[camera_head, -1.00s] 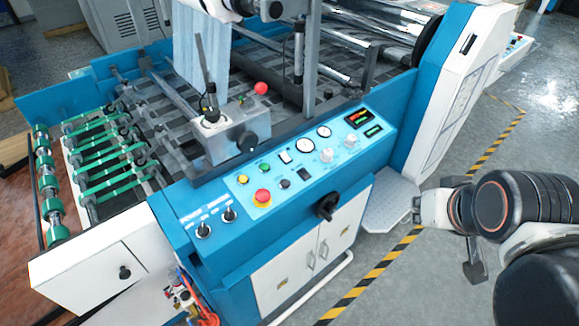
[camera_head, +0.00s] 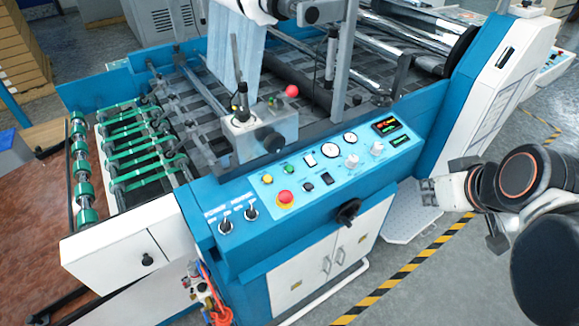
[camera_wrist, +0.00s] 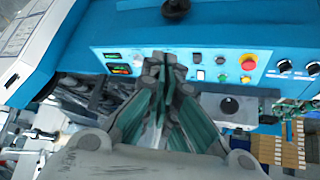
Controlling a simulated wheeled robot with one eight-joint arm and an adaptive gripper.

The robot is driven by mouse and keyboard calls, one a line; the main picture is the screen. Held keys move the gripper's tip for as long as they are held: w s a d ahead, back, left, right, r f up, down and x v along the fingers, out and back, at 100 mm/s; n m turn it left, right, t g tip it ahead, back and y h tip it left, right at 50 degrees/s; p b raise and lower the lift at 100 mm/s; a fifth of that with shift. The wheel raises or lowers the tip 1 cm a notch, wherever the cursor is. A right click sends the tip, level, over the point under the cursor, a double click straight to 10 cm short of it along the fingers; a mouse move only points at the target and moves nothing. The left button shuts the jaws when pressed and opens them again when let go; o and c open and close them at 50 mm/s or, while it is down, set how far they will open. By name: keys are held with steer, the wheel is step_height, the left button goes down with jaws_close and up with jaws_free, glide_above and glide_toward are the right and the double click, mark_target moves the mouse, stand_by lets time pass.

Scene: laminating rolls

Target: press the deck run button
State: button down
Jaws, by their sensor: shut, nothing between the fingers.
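The blue control panel (camera_head: 335,165) carries a green button (camera_head: 289,169), a yellow button (camera_head: 267,179), a black button (camera_head: 308,186) and a red mushroom button (camera_head: 285,197). I cannot read which is marked deck run. My gripper (camera_head: 428,192) is to the right of the panel, apart from it, partly hidden by my arm. In the wrist view my gripper (camera_wrist: 164,62) is shut and empty, its tips overlapping the panel's edge in the picture. There the green button (camera_wrist: 222,77), yellow button (camera_wrist: 245,79) and red button (camera_wrist: 248,62) lie right of the fingertips.
A black handle (camera_head: 347,212) juts from the cabinet front. Floor is free at right.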

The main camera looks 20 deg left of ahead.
steer(key=w+a+n+y+p, duration=0.1)
steer(key=w+a+n+y, duration=0.2)
steer(key=w+a+n, duration=0.6)
steer(key=n+g+y, duration=0.1)
steer(key=n+y, duration=0.4)
steer(key=n, duration=0.3)
glide_above(289, 169)
steer(key=s+d, duration=0.2)
steer(key=f+p, duration=0.1)
steer(key=f, duration=0.5)
steer(key=shift+s, duration=0.2)
steer(key=shift+f, duration=0.15)
steer(key=f+b, duration=0.2)
steer(key=w+a+f+b, duration=0.1)
steer(key=f+b, duration=0.1)
steer(key=f, duration=0.1)
steer(key=f+b, duration=0.2)
steer(key=f, duration=0.1)
steer(key=shift+w+a+f, duration=0.2)
steer(key=shift+a, duration=0.05)
steer(key=shift+f+b, duration=0.1)
steer(key=shift+b, duration=0.25)
steer(key=shift+f+b, duration=0.25)
steer(key=shift+b, duration=0.05)
